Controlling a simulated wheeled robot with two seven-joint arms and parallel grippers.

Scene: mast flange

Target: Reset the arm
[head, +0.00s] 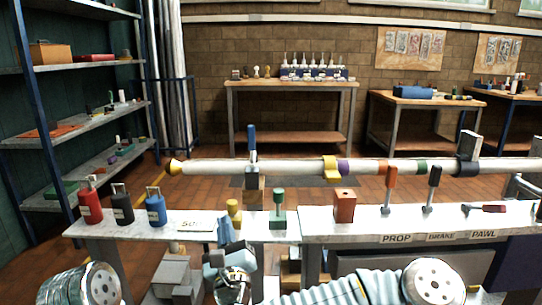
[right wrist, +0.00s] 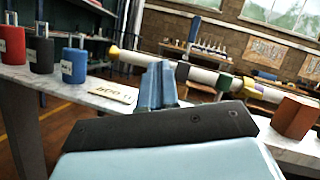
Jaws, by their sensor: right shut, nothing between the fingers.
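My right gripper (head: 225,230) is low in the head view, just in front of the bench's front edge, left of centre. Its blue fingers are together and empty, and they point up in the right wrist view (right wrist: 158,88). My arm behind it hides part of the bench front. My left gripper is out of view. A long white mast (head: 290,167) lies level above the bench, with a yellow collar (head: 331,169) and a cone tip at its left end. Levers stand by the PROP and BRAKE labels, and a red-handled lever (head: 486,208) lies flat by PAWL.
The marble-topped bench (head: 120,228) holds a red padlock (head: 90,206), a black one (head: 122,207) and a blue one (head: 156,208). A white tag (head: 190,224), a green-based post (head: 278,214) and an orange block (head: 344,206) are near the gripper. Shelves stand at left.

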